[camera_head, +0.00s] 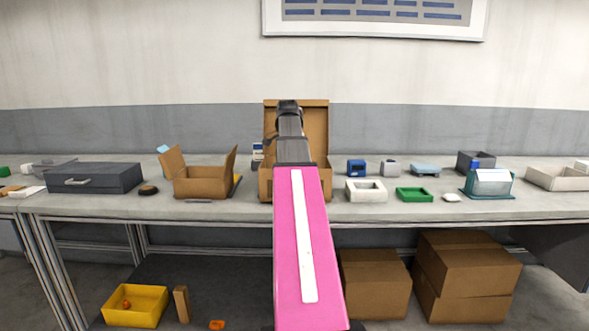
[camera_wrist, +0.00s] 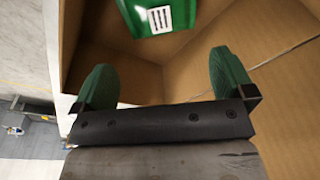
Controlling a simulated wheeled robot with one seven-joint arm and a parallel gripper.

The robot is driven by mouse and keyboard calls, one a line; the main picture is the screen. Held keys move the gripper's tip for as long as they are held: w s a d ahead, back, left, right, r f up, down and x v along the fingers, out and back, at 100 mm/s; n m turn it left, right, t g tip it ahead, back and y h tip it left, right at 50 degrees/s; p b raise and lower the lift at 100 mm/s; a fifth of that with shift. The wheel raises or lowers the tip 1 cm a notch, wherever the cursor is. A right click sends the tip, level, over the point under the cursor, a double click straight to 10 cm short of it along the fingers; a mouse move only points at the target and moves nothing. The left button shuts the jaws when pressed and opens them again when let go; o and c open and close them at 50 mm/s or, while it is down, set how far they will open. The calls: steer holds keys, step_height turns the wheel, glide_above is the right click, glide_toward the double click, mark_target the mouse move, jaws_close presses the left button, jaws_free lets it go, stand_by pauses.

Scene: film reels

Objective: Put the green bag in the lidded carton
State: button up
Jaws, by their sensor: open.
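The lidded carton (camera_head: 321,125) stands on the bench straight ahead with its lid raised at the back. My arm covers its middle. In the wrist view the brown cardboard walls of the carton (camera_wrist: 270,95) surround the area beyond my gripper (camera_wrist: 163,82). My gripper is open, with its two green fingers wide apart and nothing between them. The green bag (camera_wrist: 180,22), with a white printed label, lies beyond the fingertips within the cardboard walls, apart from the fingers. Its top is cut off by the frame. The head view does not show the bag.
An open flapped box (camera_head: 203,184) and a dark grey drawer case (camera_head: 95,179) stand left of the carton. To the right are a white tray (camera_head: 367,198), a green tray (camera_head: 414,200) and several small items. Cartons (camera_head: 465,275) and a yellow bin (camera_head: 135,318) sit below the bench.

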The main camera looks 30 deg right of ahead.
steer(key=shift+a+r, duration=0.15)
steer(key=shift+r, duration=0.7)
steer(key=shift+a+r, duration=0.15)
steer(key=shift+r, duration=0.7)
